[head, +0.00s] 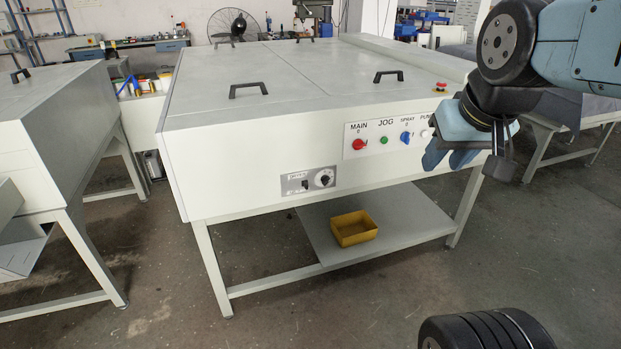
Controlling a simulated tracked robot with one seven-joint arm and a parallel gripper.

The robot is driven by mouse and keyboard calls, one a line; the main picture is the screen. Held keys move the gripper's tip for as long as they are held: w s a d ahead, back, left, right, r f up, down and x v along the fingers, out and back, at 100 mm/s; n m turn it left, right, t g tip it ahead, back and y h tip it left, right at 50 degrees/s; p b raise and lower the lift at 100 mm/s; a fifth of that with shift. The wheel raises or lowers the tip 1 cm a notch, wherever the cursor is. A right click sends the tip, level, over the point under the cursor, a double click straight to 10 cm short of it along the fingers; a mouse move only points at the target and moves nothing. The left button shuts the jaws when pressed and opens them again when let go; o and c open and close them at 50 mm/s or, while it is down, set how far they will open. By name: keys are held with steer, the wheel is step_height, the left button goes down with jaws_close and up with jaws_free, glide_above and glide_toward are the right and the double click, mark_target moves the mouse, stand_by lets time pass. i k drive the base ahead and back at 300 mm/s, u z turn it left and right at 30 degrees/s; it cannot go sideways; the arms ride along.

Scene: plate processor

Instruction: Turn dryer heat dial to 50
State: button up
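The dryer dial (325,178) is a round black-and-white knob on a small grey panel (308,181) on the front of the large white processor. A small dark switch (305,185) sits left of it on the same panel. The dial's scale and pointer are too small to read. My gripper (448,160) has light blue fingers and hangs at the right, in front of the machine's right end. It is well to the right of the dial and apart from it. I see nothing held in it, but the finger gap is unclear.
A control panel (388,136) with red, green and blue knobs is above and right of the dial; my gripper is near its right end. A yellow bin (353,228) sits on the lower shelf (410,215). The floor in front is clear.

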mark_target(325, 180)
steer(key=k, duration=1.2)
steer(key=z, duration=0.65)
steer(key=i, duration=1.4)
steer(key=u, duration=0.65)
